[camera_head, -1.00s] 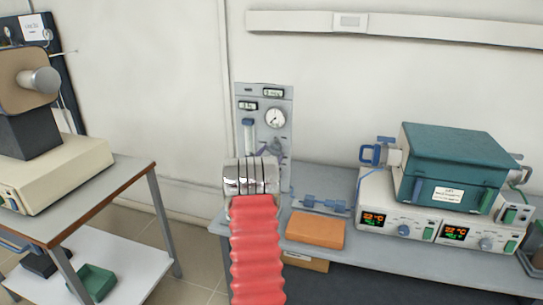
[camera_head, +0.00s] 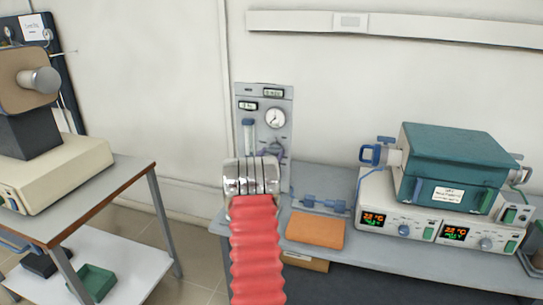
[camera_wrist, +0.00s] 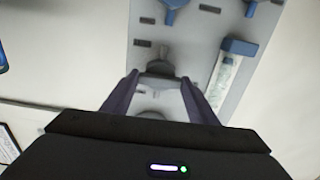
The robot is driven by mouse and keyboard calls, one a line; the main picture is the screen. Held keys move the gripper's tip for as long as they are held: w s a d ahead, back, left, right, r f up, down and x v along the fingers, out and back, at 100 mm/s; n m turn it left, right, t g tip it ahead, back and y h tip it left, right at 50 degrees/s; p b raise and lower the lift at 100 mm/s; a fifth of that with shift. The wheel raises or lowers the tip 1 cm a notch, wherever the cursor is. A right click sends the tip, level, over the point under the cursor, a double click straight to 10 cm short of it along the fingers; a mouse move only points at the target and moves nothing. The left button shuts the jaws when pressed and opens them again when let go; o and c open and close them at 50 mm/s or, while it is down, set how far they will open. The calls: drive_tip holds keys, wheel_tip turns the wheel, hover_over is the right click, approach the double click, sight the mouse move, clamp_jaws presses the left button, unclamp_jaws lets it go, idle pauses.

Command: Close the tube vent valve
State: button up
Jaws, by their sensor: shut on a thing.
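A grey gas panel (camera_head: 283,98) stands upright at the back left end of the bench, with a round gauge (camera_head: 275,118) and a flow tube (camera_head: 248,138). My gripper (camera_head: 276,152) is at the lower part of the panel, largely hidden behind my own arm in the head view. In the wrist view, the two dark purple fingers of my gripper (camera_wrist: 160,82) are on either side of a small dark grey valve handle (camera_wrist: 160,67) on the panel and are shut on it. Its exact turn angle is hard to tell. The panel's labels are too small to read.
A blue knob (camera_wrist: 172,10) and the flow tube (camera_wrist: 230,68) sit close to my fingers on the panel. A teal tube furnace (camera_head: 455,165) stands to the right.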

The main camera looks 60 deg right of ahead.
drive_tip(key=shift+s+f, duration=0.1)
drive_tip(key=shift+f, duration=0.15)
drive_tip(key=o, duration=0.7)
drive_tip(key=shift+c, duration=0.2)
drive_tip(key=o, duration=0.4)
drive_tip(key=shift+r, duration=0.15)
drive_tip(key=a, duration=0.4)
drive_tip(key=s+a, duration=0.1)
drive_tip(key=a, duration=0.4)
drive_tip(key=s+a, duration=0.1)
drive_tip(key=a, duration=0.3)
drive_tip(key=shift+a, duration=0.3)
